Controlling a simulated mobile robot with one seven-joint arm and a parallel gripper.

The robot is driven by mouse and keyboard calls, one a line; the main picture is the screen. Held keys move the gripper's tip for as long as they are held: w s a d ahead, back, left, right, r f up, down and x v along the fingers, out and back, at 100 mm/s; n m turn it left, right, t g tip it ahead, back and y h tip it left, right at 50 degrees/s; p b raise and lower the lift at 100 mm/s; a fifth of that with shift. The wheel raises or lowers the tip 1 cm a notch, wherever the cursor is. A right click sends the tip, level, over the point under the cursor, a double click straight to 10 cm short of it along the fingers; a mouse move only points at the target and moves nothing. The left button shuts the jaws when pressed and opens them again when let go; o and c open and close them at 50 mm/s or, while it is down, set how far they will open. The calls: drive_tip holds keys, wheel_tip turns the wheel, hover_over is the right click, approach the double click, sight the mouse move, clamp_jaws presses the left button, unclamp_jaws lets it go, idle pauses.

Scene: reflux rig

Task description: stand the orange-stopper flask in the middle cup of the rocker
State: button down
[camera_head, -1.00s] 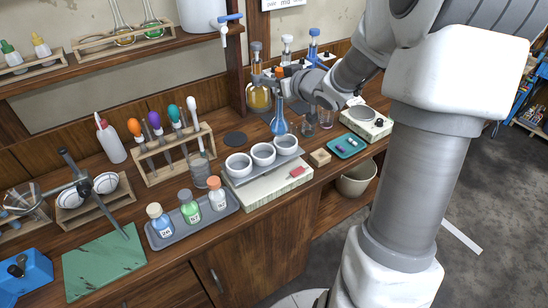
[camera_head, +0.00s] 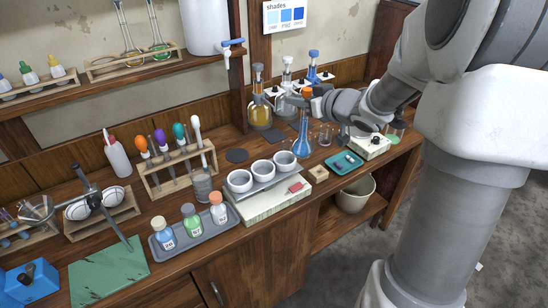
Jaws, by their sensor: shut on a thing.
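The orange-stopper flask (camera_head: 303,143) is upright, with blue liquid in its body and a long narrow neck. My gripper (camera_head: 304,102) is shut on its neck, just below the orange stopper. The flask is right of and behind the rocker, apart from its cups; I cannot tell exactly how high it is above the bench. The rocker (camera_head: 272,208) has a pale base, a red switch and a grey tray with three white cups in a row. The middle cup (camera_head: 262,170) looks empty, as do the left cup (camera_head: 240,181) and right cup (camera_head: 285,160).
A yellow flask (camera_head: 260,115) and other stoppered flasks stand behind my gripper. A teal tray (camera_head: 344,163) and a small wooden block (camera_head: 318,173) lie right of the rocker. A pipette rack (camera_head: 178,170) and a bottle tray (camera_head: 195,234) are to its left.

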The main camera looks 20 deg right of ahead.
drive_tip(key=w+a+f+b, duration=0.3)
drive_tip(key=w+a+f, duration=0.3)
drive_tip(key=a+f, duration=0.3)
drive_tip(key=shift+w+a+f+b, duration=0.3)
drive_tip(key=shift+f+b, duration=0.1)
drive_tip(key=shift+f, duration=0.55)
drive_tip(key=shift+f, duration=0.15)
drive_tip(key=c, duration=0.8)
unclamp_jaws()
drive_tip(key=shift+s, duration=0.1)
drive_tip(key=shift+o, duration=0.2)
